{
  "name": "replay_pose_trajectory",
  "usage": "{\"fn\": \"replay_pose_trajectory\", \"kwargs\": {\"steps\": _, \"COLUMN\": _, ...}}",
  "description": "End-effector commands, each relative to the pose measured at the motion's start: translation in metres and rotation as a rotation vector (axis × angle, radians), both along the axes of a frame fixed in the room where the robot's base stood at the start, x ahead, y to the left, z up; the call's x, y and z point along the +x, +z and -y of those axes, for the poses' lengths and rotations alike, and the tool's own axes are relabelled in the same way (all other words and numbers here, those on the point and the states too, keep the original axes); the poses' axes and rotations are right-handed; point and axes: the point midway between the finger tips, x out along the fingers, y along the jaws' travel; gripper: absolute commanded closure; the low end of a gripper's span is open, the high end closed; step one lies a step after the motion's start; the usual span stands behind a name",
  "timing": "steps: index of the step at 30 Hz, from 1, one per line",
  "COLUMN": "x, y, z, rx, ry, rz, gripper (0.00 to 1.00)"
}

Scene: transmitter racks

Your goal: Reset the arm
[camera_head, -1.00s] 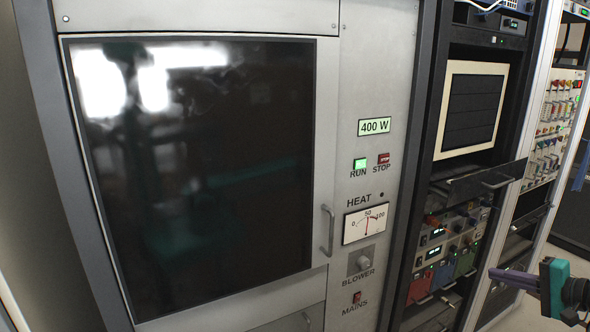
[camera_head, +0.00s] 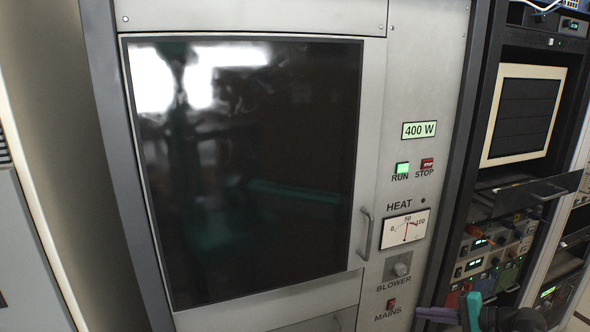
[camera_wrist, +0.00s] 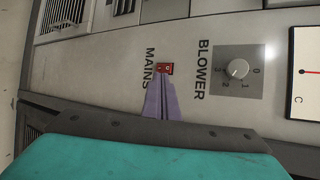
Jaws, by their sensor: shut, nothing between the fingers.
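My gripper (camera_head: 424,313) shows at the bottom right of the head view, with purple fingers and a teal body. In the wrist view my gripper (camera_wrist: 163,82) has its purple fingers together, empty, pointing toward the red MAINS switch (camera_wrist: 165,69). The fingertips overlap the switch's lower edge in that picture; I cannot tell whether they touch it. In the head view the MAINS switch (camera_head: 391,304) is on the grey transmitter panel, left of and above the fingers. The BLOWER knob (camera_head: 401,269) is above it. The green RUN button (camera_head: 402,168) is lit beside the red STOP button (camera_head: 427,164).
The cabinet's dark glass door (camera_head: 250,180) has a vertical handle (camera_head: 366,233). A HEAT meter (camera_head: 406,228) and a 400 W display (camera_head: 419,130) are on the panel. At the right, an open rack has a protruding drawer (camera_head: 530,192).

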Motion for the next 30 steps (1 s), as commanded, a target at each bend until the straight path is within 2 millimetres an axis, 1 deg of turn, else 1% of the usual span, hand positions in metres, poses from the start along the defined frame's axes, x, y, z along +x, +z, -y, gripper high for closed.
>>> {"fn": "replay_pose_trajectory", "kwargs": {"steps": 1, "x": 0.003, "y": -0.015, "z": -0.020, "rx": 0.006, "ry": 0.031, "rz": -0.023, "gripper": 1.00}}
{"fn": "replay_pose_trajectory", "kwargs": {"steps": 7, "x": 0.003, "y": -0.069, "z": -0.085, "rx": 0.003, "ry": 0.133, "rz": -0.115, "gripper": 1.00}}
{"fn": "replay_pose_trajectory", "kwargs": {"steps": 11, "x": -0.004, "y": -0.106, "z": -0.126, "rx": -0.010, "ry": 0.204, "rz": -0.179, "gripper": 1.00}}
{"fn": "replay_pose_trajectory", "kwargs": {"steps": 12, "x": -0.007, "y": -0.117, "z": -0.139, "rx": -0.016, "ry": 0.226, "rz": -0.198, "gripper": 1.00}}
{"fn": "replay_pose_trajectory", "kwargs": {"steps": 14, "x": -0.013, "y": -0.134, "z": -0.158, "rx": -0.027, "ry": 0.259, "rz": -0.229, "gripper": 1.00}}
{"fn": "replay_pose_trajectory", "kwargs": {"steps": 15, "x": -0.017, "y": -0.145, "z": -0.170, "rx": -0.033, "ry": 0.282, "rz": -0.248, "gripper": 1.00}}
{"fn": "replay_pose_trajectory", "kwargs": {"steps": 17, "x": -0.025, "y": -0.162, "z": -0.188, "rx": -0.047, "ry": 0.316, "rz": -0.278, "gripper": 1.00}}
{"fn": "replay_pose_trajectory", "kwargs": {"steps": 21, "x": -0.048, "y": -0.201, "z": -0.228, "rx": -0.086, "ry": 0.399, "rz": -0.348, "gripper": 1.00}}
{"fn": "replay_pose_trajectory", "kwargs": {"steps": 23, "x": -0.061, "y": -0.217, "z": -0.243, "rx": -0.106, "ry": 0.437, "rz": -0.378, "gripper": 1.00}}
{"fn": "replay_pose_trajectory", "kwargs": {"steps": 24, "x": -0.070, "y": -0.228, "z": -0.253, "rx": -0.121, "ry": 0.461, "rz": -0.399, "gripper": 1.00}}
{"fn": "replay_pose_trajectory", "kwargs": {"steps": 26, "x": -0.083, "y": -0.245, "z": -0.267, "rx": -0.145, "ry": 0.500, "rz": -0.428, "gripper": 1.00}}
{"fn": "replay_pose_trajectory", "kwargs": {"steps": 30, "x": -0.120, "y": -0.281, "z": -0.296, "rx": -0.208, "ry": 0.594, "rz": -0.495, "gripper": 1.00}}
